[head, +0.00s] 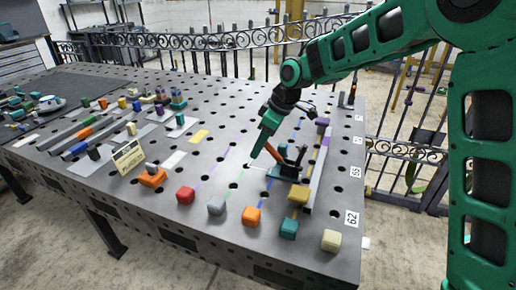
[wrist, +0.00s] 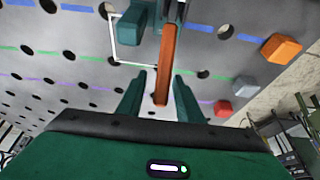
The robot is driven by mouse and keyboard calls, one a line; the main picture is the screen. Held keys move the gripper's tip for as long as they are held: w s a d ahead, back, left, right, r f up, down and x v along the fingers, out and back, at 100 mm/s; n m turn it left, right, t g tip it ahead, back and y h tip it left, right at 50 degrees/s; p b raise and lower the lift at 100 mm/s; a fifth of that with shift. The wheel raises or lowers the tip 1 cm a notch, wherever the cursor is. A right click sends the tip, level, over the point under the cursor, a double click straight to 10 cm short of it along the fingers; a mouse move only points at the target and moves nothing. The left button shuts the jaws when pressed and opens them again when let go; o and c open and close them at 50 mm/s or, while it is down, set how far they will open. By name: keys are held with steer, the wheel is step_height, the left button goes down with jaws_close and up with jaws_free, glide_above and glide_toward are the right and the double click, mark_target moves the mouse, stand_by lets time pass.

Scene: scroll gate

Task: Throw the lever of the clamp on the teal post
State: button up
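The clamp (head: 287,172) has teal and black parts and stands near the table's right side. Its lever is an orange bar (wrist: 168,55), seen in the wrist view running from the top middle down between my fingers; in the head view it is a small slanted orange piece. A teal block (wrist: 130,38), perhaps the teal post, stands left of the lever in the wrist view. My gripper (head: 257,150) is low beside the clamp, pointing down. Its two teal fingers are apart, one on each side of the lever's end, with visible gaps. Much of the clamp is hidden in the wrist view.
Several blocks and posts fill the table's left half.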

steer(key=shift+a+f, duration=0.15)
steer(key=shift+f, duration=0.35)
jaws_close()
steer(key=shift+w, duration=0.1)
steer(key=shift+a+r, duration=0.1)
steer(key=shift+a, duration=0.05)
